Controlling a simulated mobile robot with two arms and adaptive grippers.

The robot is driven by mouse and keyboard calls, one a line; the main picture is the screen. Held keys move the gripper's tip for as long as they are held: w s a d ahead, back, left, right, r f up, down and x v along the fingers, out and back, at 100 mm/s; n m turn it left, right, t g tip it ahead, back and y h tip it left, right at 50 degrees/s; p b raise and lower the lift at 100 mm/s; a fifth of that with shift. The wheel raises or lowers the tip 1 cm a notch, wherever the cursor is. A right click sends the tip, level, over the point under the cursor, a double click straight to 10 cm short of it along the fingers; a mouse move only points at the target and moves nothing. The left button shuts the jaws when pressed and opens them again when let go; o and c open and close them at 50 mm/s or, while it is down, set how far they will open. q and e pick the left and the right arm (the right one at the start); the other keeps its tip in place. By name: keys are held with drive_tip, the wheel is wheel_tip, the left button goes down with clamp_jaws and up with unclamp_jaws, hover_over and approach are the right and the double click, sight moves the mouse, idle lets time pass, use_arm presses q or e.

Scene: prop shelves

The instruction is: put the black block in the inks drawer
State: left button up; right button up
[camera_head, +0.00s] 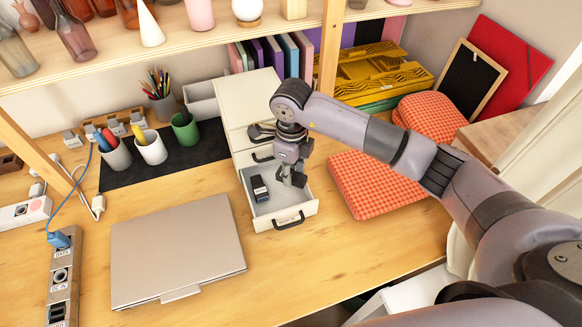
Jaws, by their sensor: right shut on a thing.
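My right gripper (291,178) is low over the open drawer (297,212) of the small white cabinet, with its fingers closed on the black block. The fingers are dark too, so little of the block can be told apart from them. The drawer is pulled out toward the front. It has a black handle and a small label, too small to read surely. A black item with a pale patch (259,188) lies inside the drawer, left of the gripper. My left gripper is out of view.
A closed laptop (178,247) lies left of the drawer. A red checked cushion (375,183) lies to its right. Pen cups (152,149) stand on a black mat at the back left. A shelf (200,50) runs above the cabinet.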

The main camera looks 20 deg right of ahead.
drive_tip(key=shift+w+f, duration=0.15)
drive_tip(key=shift+f, duration=0.45)
drive_tip(key=o, duration=1.2)
drive_tip(key=shift+r, duration=0.1)
drive_tip(key=shift+c, duration=0.2)
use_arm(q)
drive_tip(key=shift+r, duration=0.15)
use_arm(e)
drive_tip(key=shift+r, duration=0.15)
drive_tip(key=shift+w+r, duration=0.1)
drive_tip(key=shift+r, duration=0.2)
use_arm(q)
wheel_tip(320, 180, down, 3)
drive_tip(key=b, duration=0.3)
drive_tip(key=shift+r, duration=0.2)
use_arm(e)
wheel_tip(320, 180, up, 12)
drive_tip(key=shift+f, duration=0.2)
